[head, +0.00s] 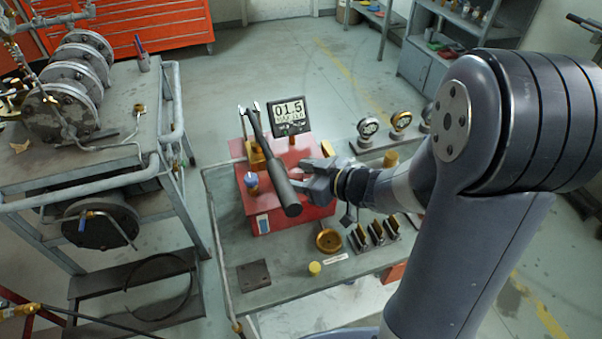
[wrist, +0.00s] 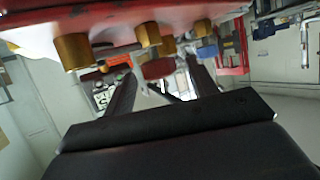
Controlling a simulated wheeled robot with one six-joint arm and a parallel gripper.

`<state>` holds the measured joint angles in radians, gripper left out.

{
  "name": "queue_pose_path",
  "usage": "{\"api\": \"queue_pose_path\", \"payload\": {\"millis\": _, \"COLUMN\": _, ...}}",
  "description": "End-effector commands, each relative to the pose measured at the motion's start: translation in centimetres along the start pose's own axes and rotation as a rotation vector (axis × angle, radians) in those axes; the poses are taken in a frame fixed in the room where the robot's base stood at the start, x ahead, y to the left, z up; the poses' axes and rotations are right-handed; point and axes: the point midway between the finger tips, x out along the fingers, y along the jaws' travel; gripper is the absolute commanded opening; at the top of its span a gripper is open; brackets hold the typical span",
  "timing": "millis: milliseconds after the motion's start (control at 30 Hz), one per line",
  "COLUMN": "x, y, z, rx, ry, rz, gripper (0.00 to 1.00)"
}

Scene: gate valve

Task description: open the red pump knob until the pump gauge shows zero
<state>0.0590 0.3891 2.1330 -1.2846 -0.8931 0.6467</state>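The red pump (head: 268,212) stands on a grey cart, with brass fittings and a long lever with a black grip (head: 285,190). The pump gauge (head: 288,112) behind it reads 01.5 in the head view. In the wrist view the red knob (wrist: 158,68) lies between the tips of my gripper (wrist: 160,76), with a visible gap to each finger. The fingers look open and hold nothing. In the head view my gripper (head: 304,177) reaches in from the right beside the lever grip. The knob cannot be made out there, hidden by grip and fingers.
A blue-capped brass fitting (head: 251,181) is on the pump's left. Small dial gauges (head: 401,121) stand at the cart's back right. A brass dish (head: 328,240) and several upright blocks (head: 377,233) lie in front. A steel trolley with flanged pipework (head: 70,100) is at left.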

Motion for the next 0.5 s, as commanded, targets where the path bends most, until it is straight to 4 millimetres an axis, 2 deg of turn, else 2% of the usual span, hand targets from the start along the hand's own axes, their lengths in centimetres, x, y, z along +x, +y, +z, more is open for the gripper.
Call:
{"api": "queue_pose_path", "payload": {"millis": 67, "x": -0.01, "y": 0.01, "z": 0.00, "rx": 0.000, "ry": 0.000, "rz": 0.000, "gripper": 0.49}}
{"api": "queue_pose_path", "payload": {"millis": 500, "x": -0.03, "y": 0.01, "z": 0.01, "rx": 0.000, "ry": 0.000, "rz": 0.000, "gripper": 0.13}}
